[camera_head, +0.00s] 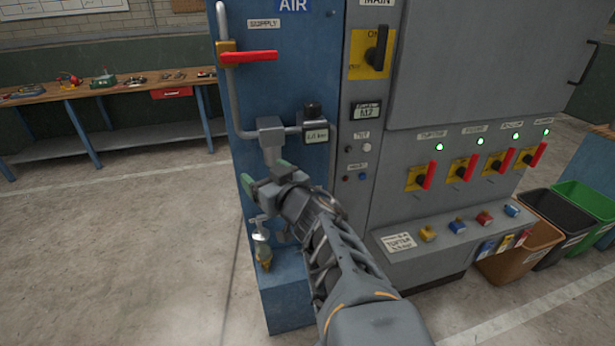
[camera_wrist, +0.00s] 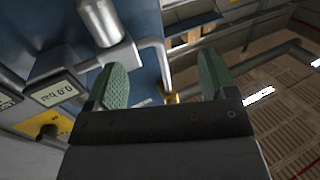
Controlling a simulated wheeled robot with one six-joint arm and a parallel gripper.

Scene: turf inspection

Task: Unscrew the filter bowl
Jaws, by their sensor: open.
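My gripper (camera_head: 266,175) is open in front of the blue panel, its green-padded fingers spread. In the wrist view my gripper (camera_wrist: 160,85) shows nothing between its pads. A grey filter housing (camera_head: 270,130) sits on the pipe just above the fingers, with a short grey cylinder hanging below it. In the wrist view the grey cylinder (camera_wrist: 100,20) is at upper left, beyond the left finger and apart from it. I cannot tell whether this cylinder is the filter bowl. A small pale fitting with a brass-coloured lower part (camera_head: 262,250) is below my gripper.
A gauge reading about 0.0 bar (camera_head: 315,135) is right of the housing. A red supply handle (camera_head: 248,57) is above. The grey cabinet (camera_head: 375,200) with red switches stands right. Bins (camera_head: 522,240) are at far right; a workbench (camera_head: 110,85) is behind left. Floor at left is clear.

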